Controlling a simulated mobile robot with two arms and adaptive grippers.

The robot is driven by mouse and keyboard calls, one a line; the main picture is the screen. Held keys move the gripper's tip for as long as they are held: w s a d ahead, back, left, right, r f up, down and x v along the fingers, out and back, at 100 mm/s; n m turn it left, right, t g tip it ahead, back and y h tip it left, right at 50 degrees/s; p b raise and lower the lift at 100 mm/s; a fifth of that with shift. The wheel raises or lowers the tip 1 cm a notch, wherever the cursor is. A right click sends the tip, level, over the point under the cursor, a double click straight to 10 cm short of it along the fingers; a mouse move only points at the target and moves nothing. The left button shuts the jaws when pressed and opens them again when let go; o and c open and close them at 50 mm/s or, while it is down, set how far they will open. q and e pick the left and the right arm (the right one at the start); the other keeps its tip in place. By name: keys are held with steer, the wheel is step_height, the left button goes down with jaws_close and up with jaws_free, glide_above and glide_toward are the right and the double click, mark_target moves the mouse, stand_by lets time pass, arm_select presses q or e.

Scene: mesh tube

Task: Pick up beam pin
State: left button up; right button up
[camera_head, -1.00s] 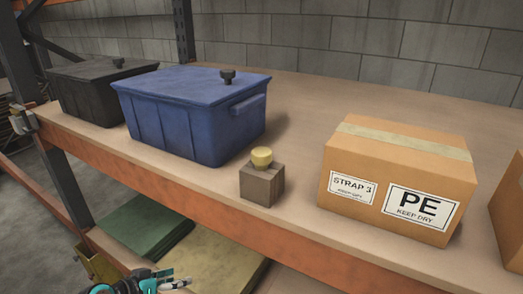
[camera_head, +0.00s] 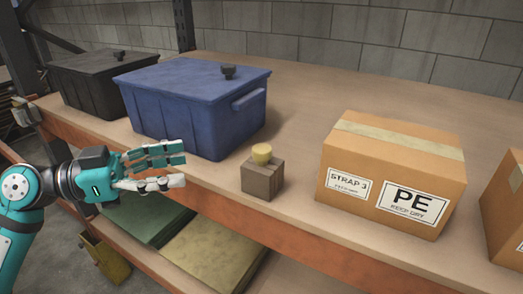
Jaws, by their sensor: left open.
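A yellow, round-topped piece (camera_head: 261,153) stands upright in a small brown block (camera_head: 262,180) near the shelf's front edge; it is the likeliest beam pin, though nothing labels it. Its lower part is hidden in the block. My left gripper (camera_head: 182,169) is open and empty, left of the block and apart from it. Its fingers point right, in front of the orange beam and below the blue bin's front. My right gripper is not in view.
A blue lidded bin (camera_head: 190,108) stands behind and left of the block, with a black bin (camera_head: 88,85) farther left. A cardboard box (camera_head: 393,172) stands to the right. Shelf surface (camera_head: 300,125) is bare between bin and box.

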arm_select(q)
steer(key=p, duration=0.5)
glide_toward(262, 148)
steer(key=x, duration=0.5)
steer(key=shift+f, duration=0.4)
steer(key=p+x, duration=0.2)
steer(key=x, duration=0.1)
steer(key=p+x, duration=0.1)
steer(key=p, duration=0.1)
steer(key=shift+w+d+r, duration=0.1)
steer(key=shift+d+r, duration=0.2)
steer(key=shift+r, duration=0.1)
steer(key=shift+w+d+f, duration=0.15)
steer(key=shift+d+f, duration=0.05)
steer(key=shift+d, duration=0.1)
steer(key=shift+a, duration=0.1)
steer(key=shift+c, duration=0.2)
steer(key=shift+c, duration=1.1)
jaws_close()
